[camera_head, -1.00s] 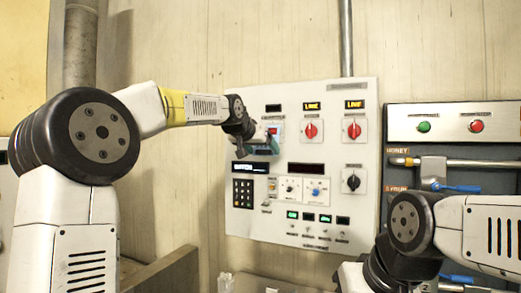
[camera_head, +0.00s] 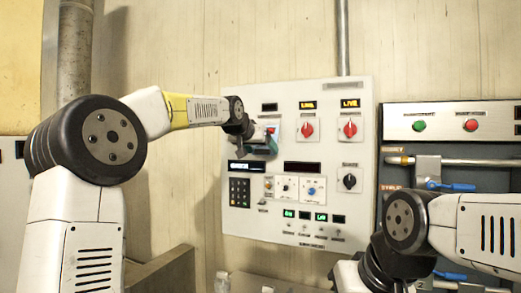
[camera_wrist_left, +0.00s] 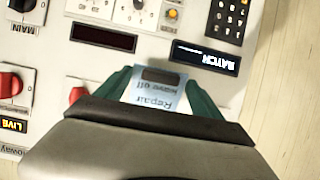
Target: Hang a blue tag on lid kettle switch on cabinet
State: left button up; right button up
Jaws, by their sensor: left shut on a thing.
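My left gripper (camera_head: 262,146) is up at the left side of the grey control panel (camera_head: 325,225). In the left wrist view its green fingers (camera_wrist_left: 158,90) are shut on a pale blue tag (camera_wrist_left: 155,98) with a dark slot and upside-down lettering. The leftmost switch (camera_head: 273,127) in the panel's top row lies right by the gripper and is mostly hidden in the head view. In the wrist view the tag and gripper cover that area. I cannot tell whether the tag touches the switch. My right gripper is not visible; only its arm shows.
Two red rotary switches (camera_head: 306,130) (camera_head: 350,127) stand to the right, under lit displays. A black knob (camera_head: 349,181) sits below. A keypad (camera_head: 240,192) and the BATCH display (camera_wrist_left: 206,57) are lower left. A pipe-and-valve panel (camera_head: 450,140) stands at right.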

pick_arm(q)
jog(key=o, duration=1.3)
jog(key=shift+o, duration=0.2)
jog(key=v, duration=0.7)
jog(key=s+a+f+n+g+y, duration=0.1)
jog(key=s+a+f+g, duration=0.1)
jog(key=s+f, duration=0.8)
jog(key=s+a+f+n+g+y, duration=0.1)
jog(key=s+a+f+g, duration=0.1)
jog(key=s+a+f, duration=0.3)
jog(key=s+a+f+n+g+y, duration=0.1)
jog(key=s+a+f, duration=0.3)
jog(key=s+f, duration=1)
jog(key=s+g, duration=0.1)
jog(key=s, duration=0.5)
jog(key=shift+s+a+f+n, duration=0.2)
jog(key=shift+s+f+n, duration=0.1)
jog(key=shift+n, duration=0.1)
